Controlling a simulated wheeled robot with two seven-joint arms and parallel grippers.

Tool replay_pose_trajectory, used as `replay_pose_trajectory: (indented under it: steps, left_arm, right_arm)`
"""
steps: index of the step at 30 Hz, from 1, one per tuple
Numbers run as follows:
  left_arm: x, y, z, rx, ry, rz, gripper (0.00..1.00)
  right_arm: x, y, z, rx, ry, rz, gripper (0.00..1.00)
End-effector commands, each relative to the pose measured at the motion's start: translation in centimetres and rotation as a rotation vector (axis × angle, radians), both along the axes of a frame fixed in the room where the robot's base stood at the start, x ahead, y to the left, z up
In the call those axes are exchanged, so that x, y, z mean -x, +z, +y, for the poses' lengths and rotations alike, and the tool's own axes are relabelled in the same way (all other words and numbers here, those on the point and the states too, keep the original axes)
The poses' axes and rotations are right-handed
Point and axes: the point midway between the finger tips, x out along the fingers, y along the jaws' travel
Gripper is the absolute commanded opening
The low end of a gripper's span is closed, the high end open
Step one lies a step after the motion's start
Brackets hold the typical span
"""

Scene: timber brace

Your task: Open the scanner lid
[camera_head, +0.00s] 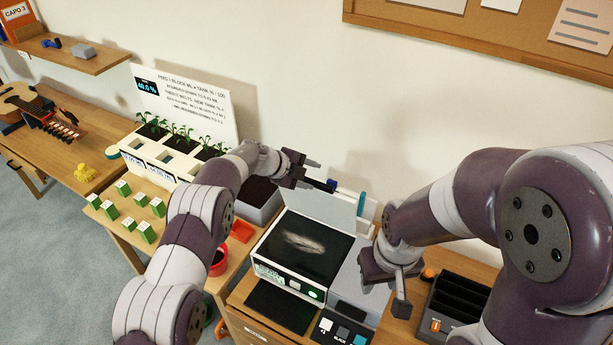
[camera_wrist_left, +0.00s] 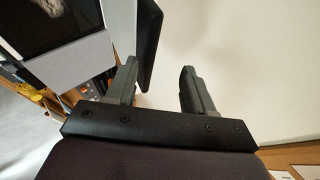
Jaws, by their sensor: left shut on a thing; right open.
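The scanner (camera_head: 272,272) stands on the wooden bench, with its dark glass bed (camera_head: 325,240) uncovered and a pale streaked patch on it. Its light grey lid (camera_head: 322,206) is raised, tilted up at the back edge. My left gripper (camera_head: 318,176) is at the lid's upper left edge. In the left wrist view its fingers (camera_wrist_left: 160,88) stand apart, with a dark panel edge (camera_wrist_left: 150,40) beside the left finger; the exact contact is unclear. My right gripper (camera_head: 386,288) is open and empty, pointing down over the scanner's right side.
A black slotted box (camera_head: 458,305) stands right of the scanner. Planters with seedlings (camera_head: 175,150) and several green blocks (camera_head: 140,210) are to the left. A red cup (camera_head: 218,262) is beside my left arm. The wall behind is clear below the corkboard (camera_head: 480,35).

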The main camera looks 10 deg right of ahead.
Motion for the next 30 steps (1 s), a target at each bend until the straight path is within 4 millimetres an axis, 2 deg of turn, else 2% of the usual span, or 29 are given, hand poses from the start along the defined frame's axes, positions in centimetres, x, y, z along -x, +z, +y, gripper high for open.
replay_pose_trajectory:
  steps: [1,6,11,24,30]
  left_arm:
    - [-0.2,0.5,-0.2,0.005,0.003,-0.012,0.38]
    - [-0.2,0.4,-0.1,0.004,0.003,-0.009,0.38]
    - [0.2,1.2,0.8,0.004,0.003,-0.01,0.38]
    - [3.7,7.1,7.8,0.005,0.001,-0.008,0.38]
    - [4.4,8.5,9.1,0.007,-0.001,-0.005,0.38]
  right_arm:
    - [0.0,0.0,0.0,0.0,0.0,0.0,0.43]
    - [0.0,-0.1,0.0,0.0,0.0,0.0,0.43]
    - [0.0,-0.7,0.0,0.0,0.0,0.0,0.43]
    - [0.0,-4.2,0.0,0.0,0.0,0.0,0.43]
    - [0.0,-4.6,0.0,0.0,0.0,0.0,0.43]
